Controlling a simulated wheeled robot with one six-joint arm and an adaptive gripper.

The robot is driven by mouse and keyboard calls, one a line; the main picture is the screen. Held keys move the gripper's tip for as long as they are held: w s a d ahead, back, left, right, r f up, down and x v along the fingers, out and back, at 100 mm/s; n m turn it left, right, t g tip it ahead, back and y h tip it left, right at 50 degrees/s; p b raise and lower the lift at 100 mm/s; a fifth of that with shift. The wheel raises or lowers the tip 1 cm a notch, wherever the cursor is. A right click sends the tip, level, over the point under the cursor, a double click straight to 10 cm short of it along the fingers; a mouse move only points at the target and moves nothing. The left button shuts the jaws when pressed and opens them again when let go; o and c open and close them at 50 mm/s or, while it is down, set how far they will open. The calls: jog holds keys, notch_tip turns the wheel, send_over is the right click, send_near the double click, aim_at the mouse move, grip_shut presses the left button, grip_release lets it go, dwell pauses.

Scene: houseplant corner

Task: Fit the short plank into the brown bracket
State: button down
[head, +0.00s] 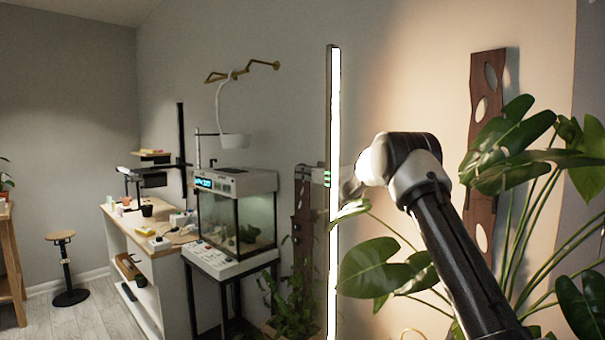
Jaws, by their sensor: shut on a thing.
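My arm reaches up from the lower right, and its wrist points left and away. My gripper (348,187) is small and grey, just right of the tall lit post, above a large leaf. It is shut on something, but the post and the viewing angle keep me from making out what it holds. I cannot pick out the short plank or the brown bracket for sure in this view.
The lit post (334,260) stands upright close to my gripper. A leafy plant (375,277) spreads below and right of it. Dark brown boards with holes (478,120) stand against the wall. A glass tank (240,220) and a white bench (128,225) are at left.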

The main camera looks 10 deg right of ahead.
jog(key=c, duration=1.5)
grip_release()
jog(key=v, duration=1.2)
